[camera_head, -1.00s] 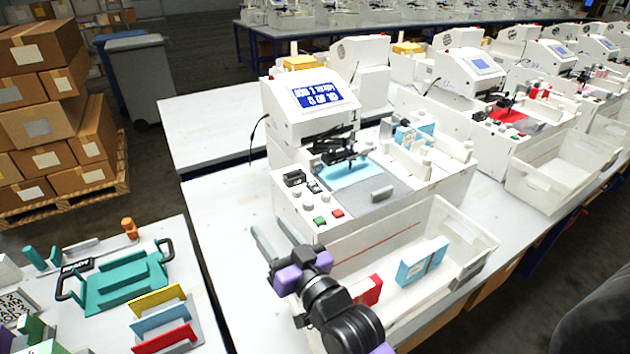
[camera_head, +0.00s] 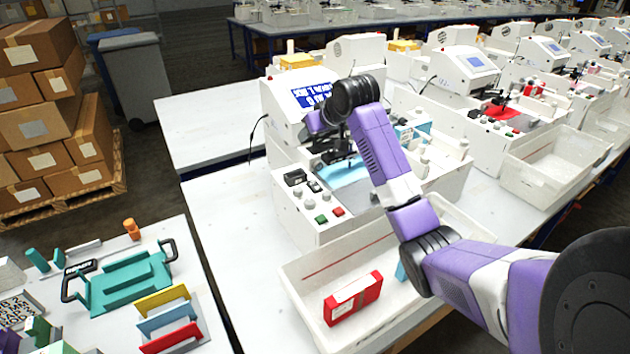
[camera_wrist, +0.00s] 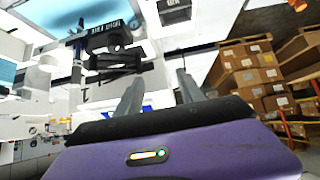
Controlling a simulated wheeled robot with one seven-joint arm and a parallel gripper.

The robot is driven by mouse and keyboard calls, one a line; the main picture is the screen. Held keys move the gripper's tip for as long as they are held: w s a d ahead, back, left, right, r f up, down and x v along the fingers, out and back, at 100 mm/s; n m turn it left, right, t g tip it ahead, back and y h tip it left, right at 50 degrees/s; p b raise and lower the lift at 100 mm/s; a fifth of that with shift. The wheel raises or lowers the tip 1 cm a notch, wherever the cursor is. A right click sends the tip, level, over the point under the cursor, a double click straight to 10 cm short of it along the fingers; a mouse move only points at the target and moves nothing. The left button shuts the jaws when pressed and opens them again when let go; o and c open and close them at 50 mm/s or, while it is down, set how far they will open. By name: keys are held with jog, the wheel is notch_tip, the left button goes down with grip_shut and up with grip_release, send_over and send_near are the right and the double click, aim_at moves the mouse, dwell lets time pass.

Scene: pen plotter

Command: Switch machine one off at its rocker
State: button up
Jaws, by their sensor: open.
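Machine one (camera_head: 285,110) is the white pen plotter at the front of the bench, with a lit blue-and-white screen (camera_head: 313,96). On its front panel is a black rocker-like switch (camera_head: 295,177) at the left, beside grey knobs and the green (camera_head: 321,219) and red (camera_head: 338,211) buttons. My gripper (camera_wrist: 160,92) is open and empty in the wrist view, its two grey fingers apart. In the head view my arm reaches across the machine, and its purple wrist end covers part of the screen. The fingertips are hidden there, so their distance from the switch cannot be told.
A white bin (camera_head: 290,265) with a red box (camera_head: 353,298) stands in front of the machine; my arm mostly hides a blue box in it. A teal tray (camera_head: 127,285) is on the left table. Other plotters (camera_head: 470,75) stand to the right. Bench left of the machine is clear.

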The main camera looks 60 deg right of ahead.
aim_at(315, 185)
jog(key=s+a+f+g+y, duration=0.3)
jog(key=s+a+f+g, duration=0.15)
jog(key=f, duration=0.25)
jog(key=shift+t, duration=0.35)
jog(key=shift+s+p+x, duration=0.15)
jog(key=shift+p+x, duration=0.2)
jog(key=shift+x, duration=1.45)
jog(key=shift+s+p+x, duration=0.1)
jog(key=shift+p+x, duration=0.25)
jog(key=shift+x, duration=1.4)
jog(key=shift+d, duration=0.2)
grip_shut()
